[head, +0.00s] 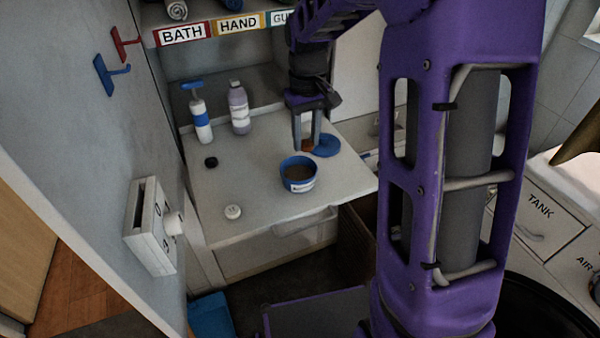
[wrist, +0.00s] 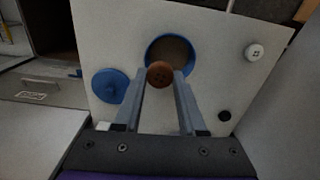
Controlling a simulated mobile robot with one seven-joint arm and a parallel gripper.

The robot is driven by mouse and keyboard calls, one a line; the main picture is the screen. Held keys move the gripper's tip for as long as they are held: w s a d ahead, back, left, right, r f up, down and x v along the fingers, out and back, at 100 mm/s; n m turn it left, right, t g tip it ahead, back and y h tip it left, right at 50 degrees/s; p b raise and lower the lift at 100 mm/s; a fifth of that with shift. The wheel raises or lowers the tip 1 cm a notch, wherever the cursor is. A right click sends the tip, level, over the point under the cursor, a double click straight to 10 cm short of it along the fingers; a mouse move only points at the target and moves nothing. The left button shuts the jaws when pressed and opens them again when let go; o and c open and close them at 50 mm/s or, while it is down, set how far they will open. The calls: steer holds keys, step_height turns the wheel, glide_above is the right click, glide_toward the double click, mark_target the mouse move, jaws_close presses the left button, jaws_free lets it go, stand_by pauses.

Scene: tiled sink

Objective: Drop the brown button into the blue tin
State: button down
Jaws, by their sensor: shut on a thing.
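The brown button (wrist: 160,74) is held between the two fingertips of my gripper (wrist: 160,82) in the wrist view. In the head view my gripper (head: 307,146) is shut on it, with a bit of brown button (head: 308,149) showing at the tips. The open blue tin (head: 298,181) stands upright on the white counter, just below the gripper in the head picture. In the wrist view the button overlaps the near rim of the blue tin (wrist: 150,50). Its height over the tin is hard to tell.
The blue lid (head: 327,146) lies beside the tin on the counter (head: 255,212). A white button (head: 233,212) and a black button (head: 211,162) lie to the left. A pump bottle (head: 200,122) and a purple bottle (head: 239,110) stand at the back.

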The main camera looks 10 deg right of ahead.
steer(key=b, duration=0.4)
glide_above(306, 173)
steer(key=shift+s+f, duration=0.1)
steer(key=shift+f, duration=2.65)
steer(key=shift+c, duration=2)
jaws_free()
step_height(306, 173, up, 18)
steer(key=p, duration=0.3)
steer(key=shift+f, duration=0.2)
steer(key=shift+a, duration=0.1)
